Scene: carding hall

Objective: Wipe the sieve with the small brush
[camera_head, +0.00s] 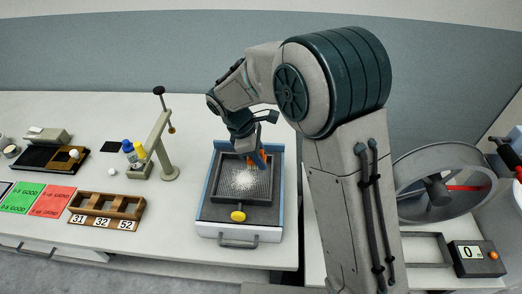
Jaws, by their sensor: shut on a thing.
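The sieve (226,190) is a dark square-framed mesh with a patch of white powder or fluff (243,181) on its middle. It lies in a blue-sided white tray unit (208,216) with a yellow knob in front. My gripper (254,151) points down over the sieve's back right part and is shut on an orange thing (257,160), which looks like the small brush. The brush's lower end is at or just above the mesh near the powder; I cannot tell whether it touches. My gripper's fingers are partly hidden by the wrist.
A beige stand with a black-knobbed lever (163,140) rises left of the tray unit. A large grey drum (440,180) and a counter box (476,259) stand at right.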

